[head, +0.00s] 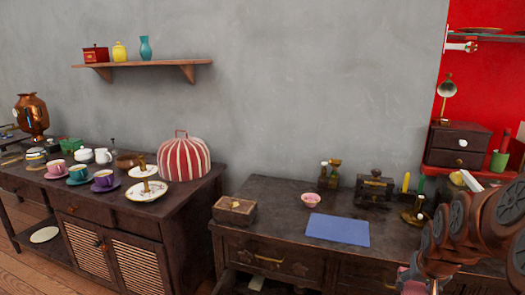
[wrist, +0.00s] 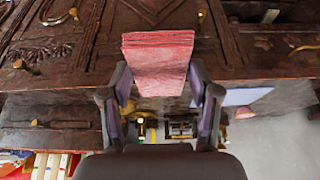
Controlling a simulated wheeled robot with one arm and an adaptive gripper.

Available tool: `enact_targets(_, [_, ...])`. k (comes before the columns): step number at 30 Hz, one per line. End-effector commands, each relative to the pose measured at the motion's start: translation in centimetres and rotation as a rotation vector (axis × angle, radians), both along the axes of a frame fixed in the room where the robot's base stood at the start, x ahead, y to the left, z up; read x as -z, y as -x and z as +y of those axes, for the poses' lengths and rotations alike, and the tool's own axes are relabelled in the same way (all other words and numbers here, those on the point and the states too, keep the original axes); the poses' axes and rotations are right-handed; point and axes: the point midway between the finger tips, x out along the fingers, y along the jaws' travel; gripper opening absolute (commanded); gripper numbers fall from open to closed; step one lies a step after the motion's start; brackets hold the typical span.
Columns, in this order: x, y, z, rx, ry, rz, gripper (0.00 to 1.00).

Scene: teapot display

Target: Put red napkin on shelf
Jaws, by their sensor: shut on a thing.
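The red napkin (wrist: 158,55) is a folded, pinkish-red stack between the two fingers of my gripper (wrist: 159,82) in the wrist view. The fingers are shut on its sides. In the head view, my gripper (head: 413,275) is at the bottom right, in front of the dark cabinet, with a pinkish bit of the napkin (head: 411,288) at the lower edge. A wooden wall shelf (head: 140,64) is at the upper left. It holds a red box (head: 96,54), a yellow jar (head: 119,52) and a blue vase (head: 145,48).
The dark cabinet (head: 275,197) bears a blue cloth (head: 337,229), a pink bowl (head: 311,199) and a wooden box (head: 234,211). The left sideboard (head: 125,215) bears cups and a striped cozy (head: 184,158). The wall shelf's right part is bare. Another shelf (head: 490,38) is at the upper right.

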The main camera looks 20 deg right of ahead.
Motion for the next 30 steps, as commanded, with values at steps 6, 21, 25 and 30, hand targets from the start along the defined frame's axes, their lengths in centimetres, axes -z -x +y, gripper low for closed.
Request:
enact_targets(6, [-0.1, -2.3, 1.2, -0.049, 0.000, 0.000, 0.27])
enact_targets(21, [-0.6, -9.7, 5.9, -0.196, -0.001, 0.004, 0.27])
enact_targets(25, [-0.9, -12.4, 8.1, -0.250, 0.000, 0.004, 0.27])
enact_targets(30, [-1.0, -15.7, 11.5, -0.323, -0.001, 0.006, 0.27])
